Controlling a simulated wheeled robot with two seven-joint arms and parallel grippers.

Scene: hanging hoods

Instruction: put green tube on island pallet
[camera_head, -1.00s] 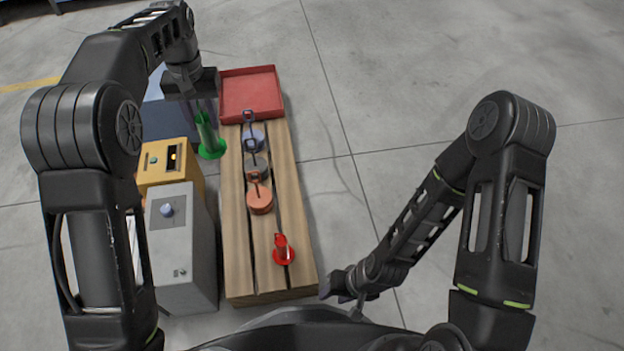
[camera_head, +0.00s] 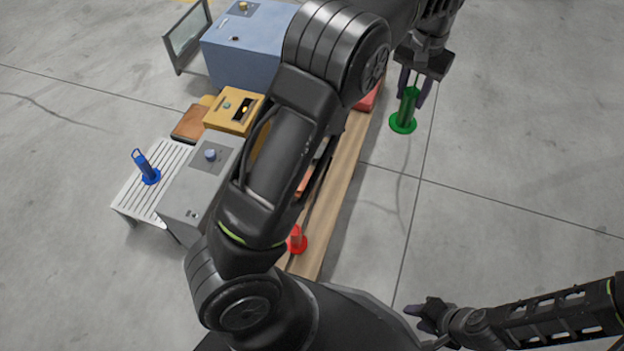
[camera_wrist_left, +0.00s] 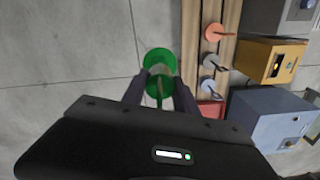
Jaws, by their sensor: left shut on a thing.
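My left gripper (camera_head: 413,92) is shut on the green tube (camera_head: 403,122), which has a round flange at its lower end. The tube hangs over bare floor to the right of the wooden pallet (camera_head: 348,185). The left wrist view also shows the green tube (camera_wrist_left: 160,60) between the fingers, apart from the pallet (camera_wrist_left: 190,50). My left arm hides much of the pallet in the head view. My right gripper (camera_head: 422,313) is low at the right, away from the tube; its jaw opening is unclear.
A red tube (camera_head: 297,240) stands on the pallet's near end. Several discs with handles, one orange (camera_wrist_left: 218,32), and a red tray (camera_wrist_left: 210,110) are also on it. Grey (camera_head: 195,200), yellow (camera_head: 232,112) and blue (camera_head: 245,45) cabinets stand left.

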